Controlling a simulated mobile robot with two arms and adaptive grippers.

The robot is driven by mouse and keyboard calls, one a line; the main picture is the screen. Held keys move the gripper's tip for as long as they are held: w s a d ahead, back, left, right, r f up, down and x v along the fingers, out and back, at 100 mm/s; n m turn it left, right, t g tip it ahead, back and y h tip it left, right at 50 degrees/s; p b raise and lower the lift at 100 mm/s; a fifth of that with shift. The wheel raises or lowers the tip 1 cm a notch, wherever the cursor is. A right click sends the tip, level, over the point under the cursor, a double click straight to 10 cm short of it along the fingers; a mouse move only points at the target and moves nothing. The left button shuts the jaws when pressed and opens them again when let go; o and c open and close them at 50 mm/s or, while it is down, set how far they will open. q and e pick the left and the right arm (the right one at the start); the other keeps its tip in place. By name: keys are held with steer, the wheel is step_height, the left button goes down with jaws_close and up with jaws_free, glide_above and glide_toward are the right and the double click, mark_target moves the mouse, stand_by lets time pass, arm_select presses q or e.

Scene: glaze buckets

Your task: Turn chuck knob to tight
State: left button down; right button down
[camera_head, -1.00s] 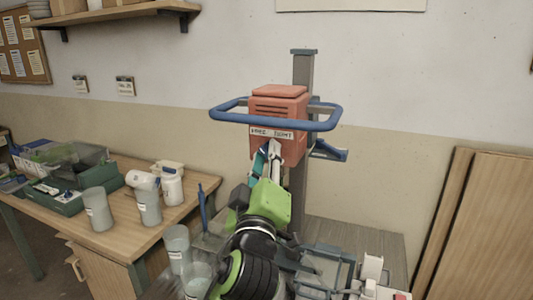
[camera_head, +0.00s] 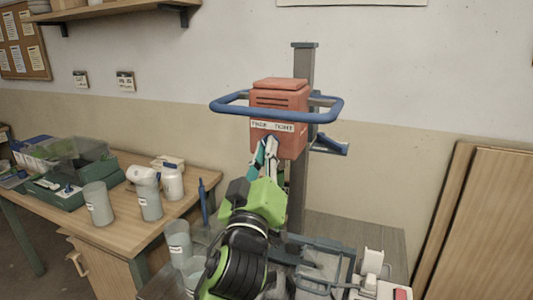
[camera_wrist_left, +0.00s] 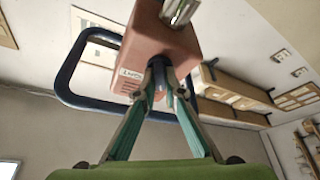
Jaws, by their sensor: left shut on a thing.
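The orange-red mixer head (camera_head: 279,98) sits on a grey upright column with a blue hoop handle (camera_head: 231,110) around it. A white label (camera_head: 272,126) with small dark lettering is on its front. My left gripper (camera_head: 270,143) reaches up to the underside of the head, just below the label. In the left wrist view, its teal-padded fingers (camera_wrist_left: 158,80) are shut on a small dark blue part (camera_wrist_left: 158,76), which looks like the chuck knob. The fingers hide much of it, so its setting cannot be read. A shiny metal cylinder (camera_wrist_left: 179,10) sticks out of the head. My right gripper is not in view.
A wooden table (camera_head: 125,232) at left carries grey cups (camera_head: 98,203), a white bottle (camera_head: 172,183) and a green box (camera_head: 62,195). More cups (camera_head: 179,241) stand close beside my left arm. Wooden boards (camera_head: 480,220) lean on the wall at right.

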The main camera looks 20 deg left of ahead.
arm_select(q)
steer(key=shift+a+r+m+g+h+p, duration=0.15)
steer(key=shift+m+h+p, duration=1.5)
steer(key=shift+m, duration=2)
steer(key=shift+a+m+g+h+p, duration=0.2)
steer(key=shift+m+h+p, duration=1.35)
steer(key=shift+m, duration=2.05)
steer(key=shift+a+r+m+g+h+p, duration=0.1)
steer(key=shift+m+g+h+p, duration=0.15)
steer(key=shift+m+h+p, duration=2.4)
steer(key=m+y+b, duration=0.1)
steer(key=m+b, duration=0.1)
steer(key=shift+b, duration=0.35)
steer(key=c, duration=2.2)
jaws_free()
steer(key=shift+o, duration=0.3)
steer(key=shift+f, duration=0.1)
steer(key=shift+w+f+y, duration=0.1)
steer(key=shift+y, duration=0.15)
steer(key=shift+d, duration=0.1)
